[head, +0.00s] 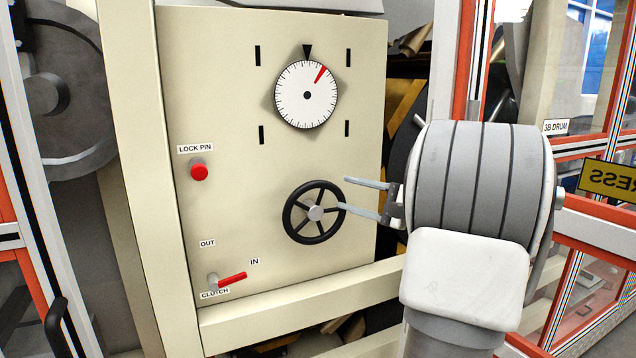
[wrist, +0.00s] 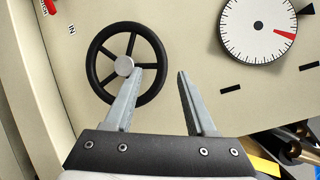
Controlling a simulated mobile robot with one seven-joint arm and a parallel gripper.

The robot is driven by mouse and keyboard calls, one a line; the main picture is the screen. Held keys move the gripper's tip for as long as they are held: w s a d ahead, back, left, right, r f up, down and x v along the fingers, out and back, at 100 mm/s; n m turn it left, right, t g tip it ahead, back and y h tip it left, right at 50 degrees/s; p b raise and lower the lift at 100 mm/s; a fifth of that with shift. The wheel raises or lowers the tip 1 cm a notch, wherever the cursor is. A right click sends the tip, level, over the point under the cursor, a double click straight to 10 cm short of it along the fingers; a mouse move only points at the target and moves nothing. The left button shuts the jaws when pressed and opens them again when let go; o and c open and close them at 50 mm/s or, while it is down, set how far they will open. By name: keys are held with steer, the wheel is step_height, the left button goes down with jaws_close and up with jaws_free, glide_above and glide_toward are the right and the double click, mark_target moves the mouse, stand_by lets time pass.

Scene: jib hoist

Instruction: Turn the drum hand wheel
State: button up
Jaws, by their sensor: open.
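The drum hand wheel (head: 297,226) is a black rim with several spokes and a grey hub, mounted on the cream panel. It also shows in the wrist view (wrist: 96,70), at the upper left. My gripper (head: 344,192) is open, with its fingers pointing left toward the wheel's right side. In the wrist view the gripper (wrist: 159,72) has its left finger overlapping the wheel's hub and right rim, while its right finger lies over bare panel to the right of the wheel. I cannot tell whether a finger touches the rim.
A round dial (head: 300,100) with a red mark sits above the wheel. A red lock pin knob (head: 199,172) and a red clutch lever (head: 231,279), pointing toward IN, are at the left. A cream beam (head: 300,305) crosses below. Orange-framed glass panels stand at the right.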

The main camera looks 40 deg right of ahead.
mark_target(322, 185)
steer(key=p+x, duration=0.1)
steer(key=x, duration=0.8)
steer(key=shift+w, duration=0.15)
steer(key=c, duration=0.8)
jaws_close()
steer(key=shift+r, duration=0.15)
